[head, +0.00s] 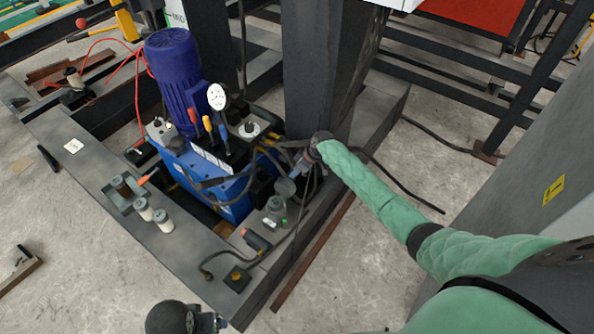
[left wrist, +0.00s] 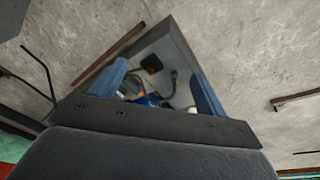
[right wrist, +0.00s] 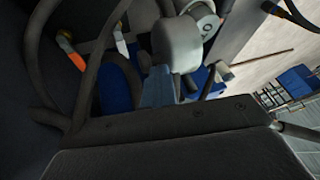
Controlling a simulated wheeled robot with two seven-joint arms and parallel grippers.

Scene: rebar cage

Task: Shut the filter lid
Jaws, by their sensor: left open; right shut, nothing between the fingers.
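The filter (head: 276,208) is a small grey round housing at the right end of the machine base in the head view. A grey disc that looks like its lid (head: 285,188) stands tilted up at its far side. My right gripper (head: 296,171) is shut and empty, its fingertips close to the lid; I cannot tell if they touch. In the right wrist view the shut blue fingers (right wrist: 158,86) are just below a rounded grey part (right wrist: 176,46), likely the lid. My left gripper (head: 210,322) is open and empty at the bottom edge, short of the base. Its spread fingers show in the left wrist view (left wrist: 160,88).
A blue pump unit (head: 215,175) with a purple motor (head: 178,70) and coloured levers stands left of the filter. Dark hoses (head: 290,150) crowd behind it. A dark steel column (head: 320,70) rises beyond.

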